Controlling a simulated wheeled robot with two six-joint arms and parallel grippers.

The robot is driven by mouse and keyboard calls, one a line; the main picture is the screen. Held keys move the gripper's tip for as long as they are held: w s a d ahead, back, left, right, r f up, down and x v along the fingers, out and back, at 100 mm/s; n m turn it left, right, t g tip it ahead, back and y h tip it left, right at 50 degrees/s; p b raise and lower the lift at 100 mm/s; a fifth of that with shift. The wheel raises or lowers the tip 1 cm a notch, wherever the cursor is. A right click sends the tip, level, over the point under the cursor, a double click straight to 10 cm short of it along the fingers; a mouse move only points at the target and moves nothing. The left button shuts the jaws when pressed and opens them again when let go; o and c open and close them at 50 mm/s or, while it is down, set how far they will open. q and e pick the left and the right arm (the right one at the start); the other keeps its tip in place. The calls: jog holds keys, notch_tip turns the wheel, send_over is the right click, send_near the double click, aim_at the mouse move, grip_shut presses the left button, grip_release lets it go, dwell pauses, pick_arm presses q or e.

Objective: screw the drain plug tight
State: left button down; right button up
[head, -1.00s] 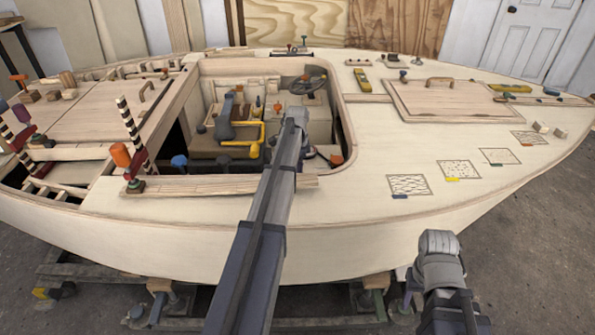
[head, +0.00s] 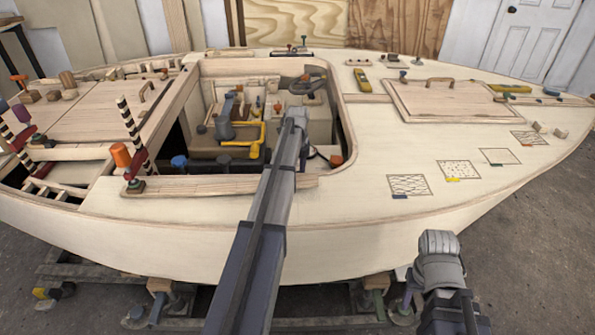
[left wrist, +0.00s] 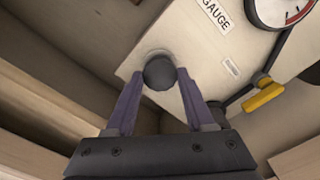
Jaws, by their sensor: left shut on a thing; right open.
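The drain plug (left wrist: 160,73) appears in the left wrist view as a dark, round knob against the edge of a pale panel. My left gripper (left wrist: 162,88) has its two purple fingers shut on it, one on each side. In the head view my left arm reaches over the deck edge into the cockpit; its fingers and the plug are hidden there behind the arm. My right gripper (head: 438,243) is open and empty, outside the hull at the lower right. Its fingers do not show clearly.
A gauge (left wrist: 281,10) and a yellow-handled valve (left wrist: 264,93) are close to the plug. The cockpit holds a yellow pipe (head: 246,145) and a dark wheel (head: 307,85).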

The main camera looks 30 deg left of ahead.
pick_arm(q)
jog(key=m, duration=0.4)
jog(key=shift+w+a+m, duration=0.1)
jog(key=shift+w+m, duration=0.05)
jog(key=shift+m, duration=2.35)
jog(key=shift+c, duration=1.3)
grip_release()
notch_tip(320, 180, up, 8)
jog(key=p, duration=0.8)
